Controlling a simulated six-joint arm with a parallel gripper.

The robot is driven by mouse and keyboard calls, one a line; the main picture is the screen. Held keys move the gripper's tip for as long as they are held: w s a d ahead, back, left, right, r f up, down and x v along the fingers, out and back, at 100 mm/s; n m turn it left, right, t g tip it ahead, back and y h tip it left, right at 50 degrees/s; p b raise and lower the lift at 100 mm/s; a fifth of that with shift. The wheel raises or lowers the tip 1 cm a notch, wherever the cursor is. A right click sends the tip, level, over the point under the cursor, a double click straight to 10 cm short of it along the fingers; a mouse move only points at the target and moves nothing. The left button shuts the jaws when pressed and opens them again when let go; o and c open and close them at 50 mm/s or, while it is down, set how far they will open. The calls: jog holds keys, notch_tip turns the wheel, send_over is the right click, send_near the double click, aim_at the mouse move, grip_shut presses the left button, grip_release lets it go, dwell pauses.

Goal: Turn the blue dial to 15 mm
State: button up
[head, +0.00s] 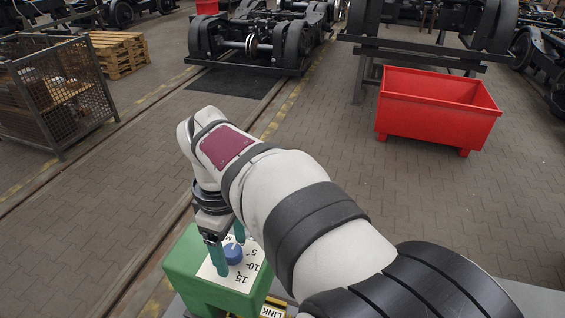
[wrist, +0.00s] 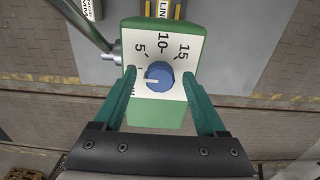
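The blue dial (wrist: 159,77) sits on a white scale plate (wrist: 172,50) marked 5, 10 and 15, on a green box (wrist: 150,111). Its white pointer line points left in the wrist view, below the 5 mark and far from 15. In the head view the dial (head: 233,254) shows on the green box (head: 186,262). My gripper (wrist: 159,74) is open, with one teal finger on each side of the dial and visible gaps between. In the head view my gripper (head: 231,257) reaches down over the plate.
A metal rod (wrist: 88,28) joins the box's side at upper left in the wrist view. A LINK label (head: 271,312) lies by the box. A red bin (head: 437,112), mesh cage (head: 60,92), pallets (head: 118,52) and bogies (head: 262,38) stand farther off.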

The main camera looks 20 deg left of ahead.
grip_shut()
dwell(0.3)
jog(key=m, duration=0.6)
jog(key=shift+m, duration=0.3)
jog(key=m, duration=0.3)
jog(key=shift+m, duration=0.4)
jog(key=m, duration=0.3)
jog(key=shift+m, duration=0.3)
jog(key=m, duration=1.2)
jog(key=shift+m, duration=0.4)
jog(key=shift+r, duration=0.1)
